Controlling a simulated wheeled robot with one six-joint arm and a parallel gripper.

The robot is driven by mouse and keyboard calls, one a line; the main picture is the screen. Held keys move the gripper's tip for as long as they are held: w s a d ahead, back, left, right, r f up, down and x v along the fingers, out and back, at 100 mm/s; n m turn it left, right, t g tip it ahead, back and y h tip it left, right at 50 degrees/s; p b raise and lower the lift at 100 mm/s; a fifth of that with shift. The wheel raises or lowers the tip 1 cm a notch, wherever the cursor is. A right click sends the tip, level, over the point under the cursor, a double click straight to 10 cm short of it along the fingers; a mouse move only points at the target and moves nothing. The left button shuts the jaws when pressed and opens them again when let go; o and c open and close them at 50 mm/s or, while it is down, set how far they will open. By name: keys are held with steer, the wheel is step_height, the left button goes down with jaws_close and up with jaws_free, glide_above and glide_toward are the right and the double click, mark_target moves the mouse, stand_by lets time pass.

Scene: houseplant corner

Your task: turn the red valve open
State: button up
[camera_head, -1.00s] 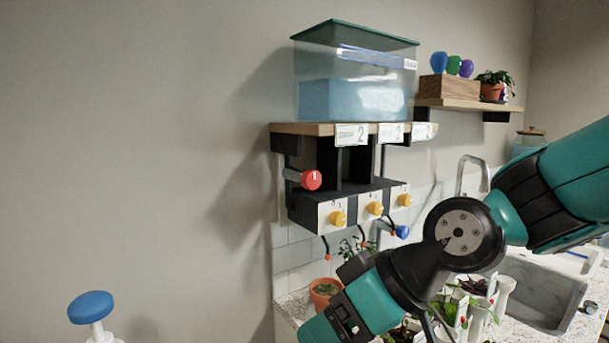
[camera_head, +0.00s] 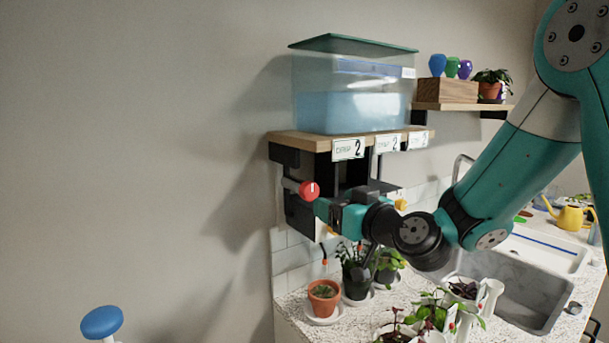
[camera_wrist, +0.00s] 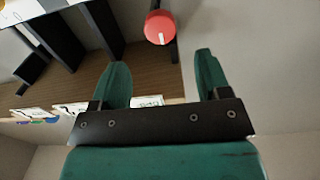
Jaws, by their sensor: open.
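The red valve (camera_head: 309,190) is a round red knob with a white mark, at the left end of the unit under the wooden shelf. It also shows in the wrist view (camera_wrist: 159,27), beyond the fingertips and roughly between them. My gripper (camera_wrist: 162,72) is open and empty, with its two green fingers apart. In the head view my gripper (camera_head: 322,207) is just right of the valve and slightly below it. I cannot tell there whether a finger touches it; in the wrist view they look apart.
A clear water tank (camera_head: 352,90) stands on the wooden shelf (camera_head: 300,141). A yellow knob (camera_head: 401,205) shows near my arm. Potted plants, including a terracotta pot (camera_head: 323,299), stand on the counter below. A blue-topped object (camera_head: 101,322) is at lower left. The wall left of the valve is clear.

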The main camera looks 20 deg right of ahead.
mark_target(312, 192)
steer(key=p+x, duration=0.6)
steer(key=x, duration=0.4)
steer(key=shift+r, duration=0.15)
steer(key=shift+w+a+p, duration=0.2)
steer(key=shift+w+p, duration=0.25)
steer(key=shift+w, duration=0.1)
steer(key=c, duration=0.9)
